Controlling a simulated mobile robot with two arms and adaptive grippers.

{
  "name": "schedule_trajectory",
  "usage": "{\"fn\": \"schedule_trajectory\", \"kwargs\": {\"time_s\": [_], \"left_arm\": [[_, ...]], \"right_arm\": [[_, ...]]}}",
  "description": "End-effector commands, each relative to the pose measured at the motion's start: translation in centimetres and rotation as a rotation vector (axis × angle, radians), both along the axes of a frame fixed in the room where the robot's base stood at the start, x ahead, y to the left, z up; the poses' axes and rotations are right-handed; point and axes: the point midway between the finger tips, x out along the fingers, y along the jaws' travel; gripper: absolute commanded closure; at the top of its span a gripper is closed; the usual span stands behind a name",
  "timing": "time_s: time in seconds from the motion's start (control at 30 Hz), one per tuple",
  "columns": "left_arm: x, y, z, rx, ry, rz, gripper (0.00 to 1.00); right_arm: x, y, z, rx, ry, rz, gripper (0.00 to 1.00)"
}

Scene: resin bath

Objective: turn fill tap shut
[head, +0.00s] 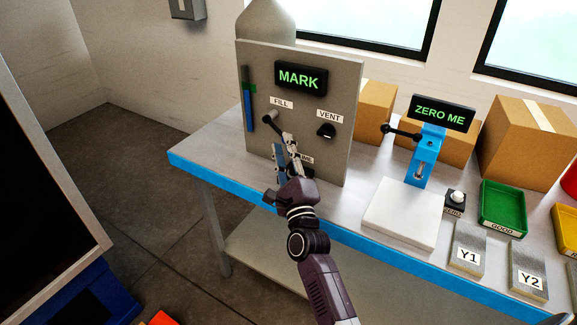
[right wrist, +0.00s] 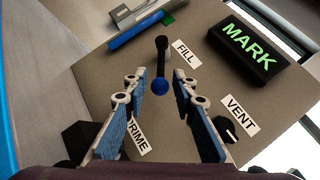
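The fill tap, a dark lever (right wrist: 161,60) with a blue ball end, is on the upright grey panel (right wrist: 110,65) beside the FILL label (head: 281,102). In the head view its black end (head: 266,119) shows up and left of my right gripper (head: 283,150). In the right wrist view the right gripper's fingers (right wrist: 160,88) are apart, with the blue ball in line between their tips. I cannot tell whether a finger touches it. The display above reads MARK (head: 300,78). My left gripper is not in view.
The black VENT knob (head: 326,131) is right of the fill tap. The PRIME label (right wrist: 137,136) is low on the panel, partly behind the gripper. A blue stand (head: 426,160) with a ZERO ME display, a white plate (head: 400,215) and a green tray (head: 503,207) stand to the right.

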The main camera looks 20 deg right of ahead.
Motion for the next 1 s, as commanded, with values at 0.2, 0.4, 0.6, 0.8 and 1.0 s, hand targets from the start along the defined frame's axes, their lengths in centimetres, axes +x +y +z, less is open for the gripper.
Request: {"fn": "schedule_trajectory", "kwargs": {"time_s": [0.2,0.4,0.6,0.8,1.0], "left_arm": [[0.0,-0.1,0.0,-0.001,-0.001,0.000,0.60],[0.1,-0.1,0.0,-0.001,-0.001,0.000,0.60],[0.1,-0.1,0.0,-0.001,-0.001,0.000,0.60],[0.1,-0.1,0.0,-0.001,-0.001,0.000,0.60],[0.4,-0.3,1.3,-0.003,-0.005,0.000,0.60]], "right_arm": [[-4.0,0.6,-1.4,-0.001,0.002,-0.001,0.75],[-6.1,0.9,-2.0,-0.001,0.000,0.000,0.75],[-6.8,1.0,-2.2,-0.001,0.000,0.000,0.75],[-6.7,1.0,-2.1,-0.001,-0.001,-0.001,0.75],[-5.2,1.1,-0.8,-0.090,0.033,0.000,0.97]]}}
